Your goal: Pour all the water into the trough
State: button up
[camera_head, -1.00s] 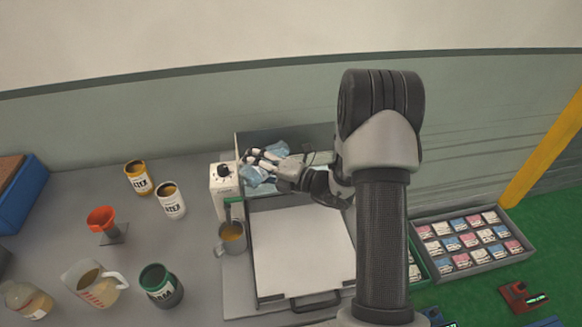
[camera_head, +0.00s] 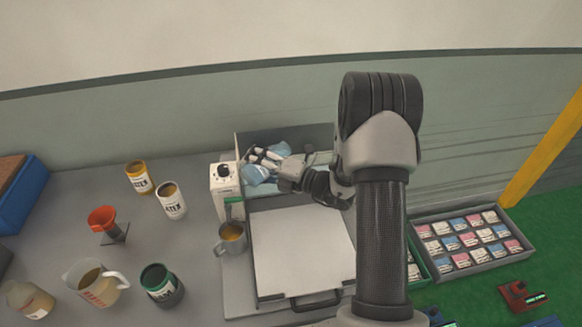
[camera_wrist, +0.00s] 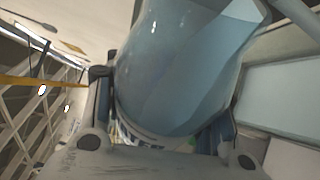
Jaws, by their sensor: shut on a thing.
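My gripper (camera_head: 262,158) is shut on a clear, bluish vessel (camera_head: 258,176), at the back of the work table. The vessel also fills the middle of the wrist view (camera_wrist: 180,70), between the two fingers, and looks tilted. A grey-walled trough (camera_head: 290,138) stands behind and below the vessel, its inside partly hidden by my gripper and arm. I cannot tell how much water is in the vessel or in the trough.
A white flat-topped unit (camera_head: 300,245) lies in front of the trough. A white box (camera_head: 226,190) and a metal mug (camera_head: 232,240) stand left of it. A tray of small packets (camera_head: 463,240) lies right.

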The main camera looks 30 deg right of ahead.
jog(key=shift+w+d+m+t+y+p, duration=0.15)
jog(key=shift+m+t+p, duration=0.3)
jog(key=shift+m, duration=0.45)
jog(key=shift+s+d+m+t+y+p, duration=0.2)
jog(key=shift+m+p, duration=0.3)
jog(key=shift+m, duration=0.4)
dwell(3.3)
jog(key=shift+d+r, duration=0.1)
dwell(0.3)
